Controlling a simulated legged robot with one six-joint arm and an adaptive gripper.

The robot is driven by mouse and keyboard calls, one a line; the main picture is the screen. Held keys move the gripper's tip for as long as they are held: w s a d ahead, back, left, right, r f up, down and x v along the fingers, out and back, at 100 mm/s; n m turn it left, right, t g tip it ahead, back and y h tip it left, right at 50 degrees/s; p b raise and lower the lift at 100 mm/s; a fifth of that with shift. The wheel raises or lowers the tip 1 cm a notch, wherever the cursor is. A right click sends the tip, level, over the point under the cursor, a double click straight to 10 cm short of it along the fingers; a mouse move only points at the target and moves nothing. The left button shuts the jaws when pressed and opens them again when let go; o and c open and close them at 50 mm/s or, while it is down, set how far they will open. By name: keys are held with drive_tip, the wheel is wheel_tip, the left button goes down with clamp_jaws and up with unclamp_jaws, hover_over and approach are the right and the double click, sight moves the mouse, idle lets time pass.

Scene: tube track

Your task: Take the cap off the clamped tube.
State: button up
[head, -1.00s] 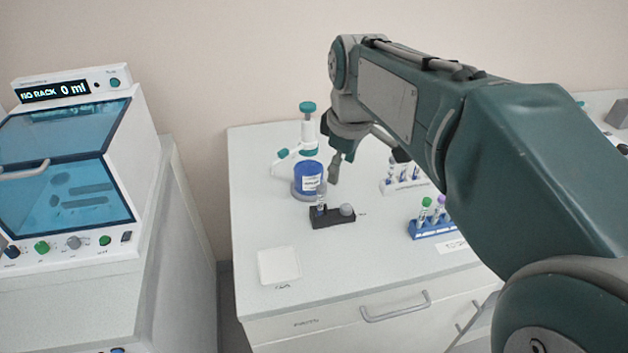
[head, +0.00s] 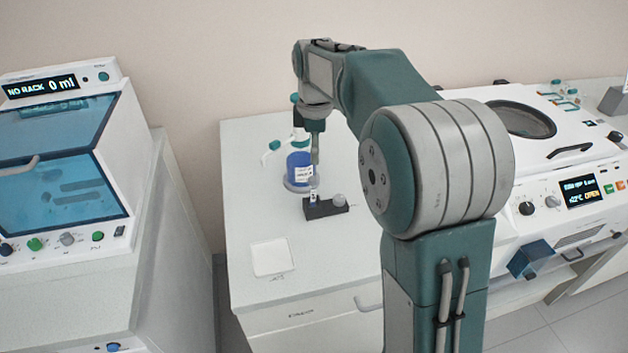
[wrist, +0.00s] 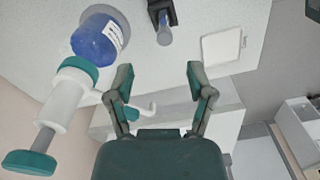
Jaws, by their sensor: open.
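The black clamp block (head: 326,208) stands on the bench with a small upright tube (head: 312,197) at its left end and a grey knob (head: 339,200) at its right end. My gripper (head: 315,165) points down above the tube end of the block in the head view. In the wrist view my gripper (wrist: 160,80) is open, with nothing between its fingers. The block (wrist: 158,8) is at that view's top edge, with a grey-blue cylinder (wrist: 164,32), seemingly the tube's top, beyond the fingertips. I cannot make out the cap clearly.
A blue bottle (head: 299,168) stands close behind the clamp, with a white and teal dispenser (wrist: 60,105) beside it. A white pad (head: 271,258) lies at the bench's front left. My arm hides the bench's right part; a white machine (head: 560,215) stands beyond.

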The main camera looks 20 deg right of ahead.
sight(312, 178)
drive_tip(key=shift+a+f, duration=0.3)
drive_tip(key=shift+f, duration=0.6)
wheel_tip(312, 178, down, 5)
drive_tip(key=shift+s+f, duration=0.15)
drive_tip(key=shift+a, duration=0.1)
drive_tip(key=c, duration=0.8)
